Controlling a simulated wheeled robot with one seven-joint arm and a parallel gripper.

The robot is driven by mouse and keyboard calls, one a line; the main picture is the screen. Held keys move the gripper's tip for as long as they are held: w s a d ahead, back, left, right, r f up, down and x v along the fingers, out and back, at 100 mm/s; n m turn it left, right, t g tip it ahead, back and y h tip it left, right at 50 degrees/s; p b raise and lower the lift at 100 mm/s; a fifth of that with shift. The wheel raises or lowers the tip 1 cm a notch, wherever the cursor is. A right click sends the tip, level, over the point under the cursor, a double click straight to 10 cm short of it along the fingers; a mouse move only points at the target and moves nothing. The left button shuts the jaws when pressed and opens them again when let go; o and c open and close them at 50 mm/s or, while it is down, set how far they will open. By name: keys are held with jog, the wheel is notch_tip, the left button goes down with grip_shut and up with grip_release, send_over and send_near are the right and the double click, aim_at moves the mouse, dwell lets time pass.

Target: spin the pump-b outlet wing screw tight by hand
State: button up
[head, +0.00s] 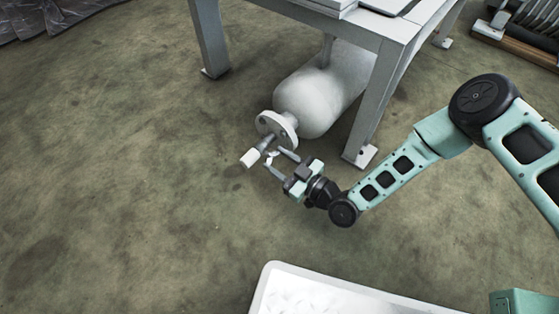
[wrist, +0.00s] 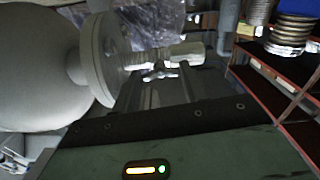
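A white tank (head: 322,98) lies under the table, with a round flange (head: 279,128) at its near end. A short outlet pipe (head: 263,146) runs from the flange to a pale end piece (head: 250,158). In the wrist view a small metal wing screw (wrist: 160,74) sits beside the ribbed pipe (wrist: 145,58). It shows small and pale in the head view (head: 270,155). My gripper (head: 273,157) reaches to the pipe's side with its fingers apart. In the wrist view the wing screw appears between or just beyond the fingertips (wrist: 158,82); contact cannot be told.
The table's legs (head: 378,105) stand around the tank, one close to my arm. A white tray (head: 330,290) is at the front. Red shelving (wrist: 275,95) shows at right in the wrist view.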

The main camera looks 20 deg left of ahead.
jog(key=shift+m, duration=0.4)
jog(key=shift+f+m+p, duration=0.1)
jog(key=shift+m+p, duration=0.5)
jog(key=shift+m, duration=2.6)
jog(key=o, duration=1)
jog(key=shift+p+v, duration=3.65)
jog(key=shift+v, duration=5.15)
